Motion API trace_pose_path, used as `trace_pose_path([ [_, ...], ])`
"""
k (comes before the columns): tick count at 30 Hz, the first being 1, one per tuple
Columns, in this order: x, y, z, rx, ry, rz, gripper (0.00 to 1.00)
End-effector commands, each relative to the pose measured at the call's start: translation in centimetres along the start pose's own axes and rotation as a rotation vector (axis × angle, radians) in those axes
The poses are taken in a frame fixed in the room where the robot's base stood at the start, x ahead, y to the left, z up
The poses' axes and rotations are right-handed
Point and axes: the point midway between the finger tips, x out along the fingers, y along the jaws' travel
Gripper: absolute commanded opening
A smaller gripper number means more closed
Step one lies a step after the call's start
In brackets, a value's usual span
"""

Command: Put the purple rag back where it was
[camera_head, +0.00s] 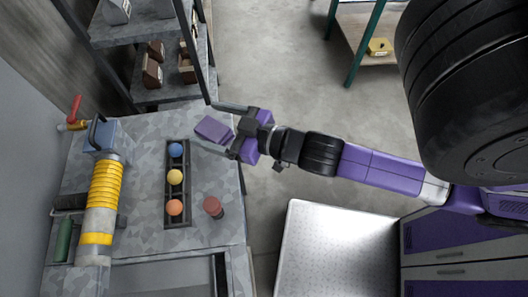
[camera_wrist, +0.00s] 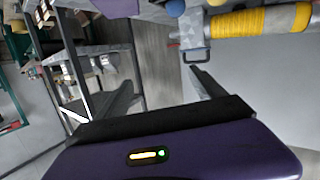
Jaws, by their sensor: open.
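The purple rag (camera_head: 213,130) is a small folded block near the far right corner of the grey speckled worktop (camera_head: 145,150). My gripper (camera_head: 219,128) is open, its two dark fingers reaching left on either side of the rag in the head view. Whether they touch it, or how high they are above the worktop, I cannot tell. In the wrist view the open fingers (camera_wrist: 163,78) have a clear gap between them, and a purple piece that looks like the rag (camera_wrist: 118,8) shows at the top edge, beyond the fingers.
A black tray (camera_head: 178,190) holds blue, yellow and orange balls. A dark red cylinder (camera_head: 213,207) stands right of it. A yellow hose-wrapped tube (camera_head: 104,195) lies at the left. A metal shelf (camera_head: 160,90) with boxes rises behind. A white-topped cabinet (camera_head: 335,250) stands in front right.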

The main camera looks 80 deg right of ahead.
Motion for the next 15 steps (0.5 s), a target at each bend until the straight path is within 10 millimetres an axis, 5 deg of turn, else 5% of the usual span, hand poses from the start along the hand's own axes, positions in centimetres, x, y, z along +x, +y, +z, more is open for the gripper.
trace_pose_path([
  [3,-5.3,-3.8,2.2,-0.016,-0.044,-0.102,0.79],
  [9,-12.5,-8.1,2.8,0.006,-0.067,-0.190,0.79],
  [15,-15.9,-9.8,2.2,0.031,-0.070,-0.204,0.79],
])
